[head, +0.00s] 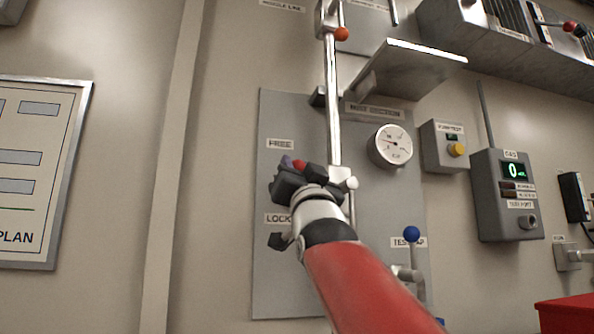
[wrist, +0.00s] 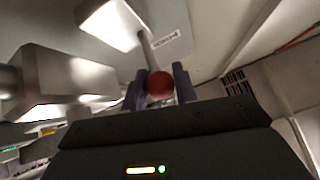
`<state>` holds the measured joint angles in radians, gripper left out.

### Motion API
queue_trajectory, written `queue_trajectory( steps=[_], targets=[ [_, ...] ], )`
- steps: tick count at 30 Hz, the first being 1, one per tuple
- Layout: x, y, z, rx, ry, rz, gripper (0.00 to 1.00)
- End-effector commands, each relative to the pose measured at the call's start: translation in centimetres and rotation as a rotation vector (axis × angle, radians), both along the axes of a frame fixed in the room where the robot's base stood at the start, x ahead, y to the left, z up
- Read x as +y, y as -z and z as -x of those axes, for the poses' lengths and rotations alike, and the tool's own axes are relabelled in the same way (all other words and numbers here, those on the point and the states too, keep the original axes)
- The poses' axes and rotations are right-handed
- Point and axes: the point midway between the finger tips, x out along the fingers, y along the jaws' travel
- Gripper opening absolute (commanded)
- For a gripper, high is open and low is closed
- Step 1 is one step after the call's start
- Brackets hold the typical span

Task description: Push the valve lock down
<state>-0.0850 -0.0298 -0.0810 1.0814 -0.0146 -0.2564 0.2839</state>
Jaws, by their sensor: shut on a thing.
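The valve lock's red knob (head: 299,165) shows only in part in the head view, just below the FREE label (head: 280,144). The wrist view shows the round red knob (wrist: 160,85) on a pale stem between the two dark fingers. My gripper (head: 292,163), also in the wrist view (wrist: 160,92), is shut on the knob. The LOCK label (head: 279,218) sits lower on the same grey panel (head: 275,105). My gripper body hides most of the lock's lever and mount.
A vertical metal rod with an orange knob (head: 341,34) stands close to the right of my gripper. A round gauge (head: 390,146) and a metal shelf (head: 415,62) lie right and above. A blue-knobbed valve (head: 411,234) is at lower right. The panel's left side is clear.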

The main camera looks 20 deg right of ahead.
Motion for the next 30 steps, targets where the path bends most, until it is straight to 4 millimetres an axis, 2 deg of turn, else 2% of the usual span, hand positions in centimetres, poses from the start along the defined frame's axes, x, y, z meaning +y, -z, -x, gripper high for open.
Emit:
queue_trajectory(
  steps=[5,6,11,20,30],
  targets=[
    [0.0,0.4,-0.4,0.015,0.000,0.000,0.00],
    [0.0,0.5,-0.4,0.015,0.000,0.000,0.30],
    [0.0,0.4,-0.4,0.013,0.000,0.000,0.50],
    [0.0,0.5,-0.1,0.009,0.000,0.000,0.50],
    [0.0,4.3,3.7,0.010,0.000,0.000,0.50]
  ],
)
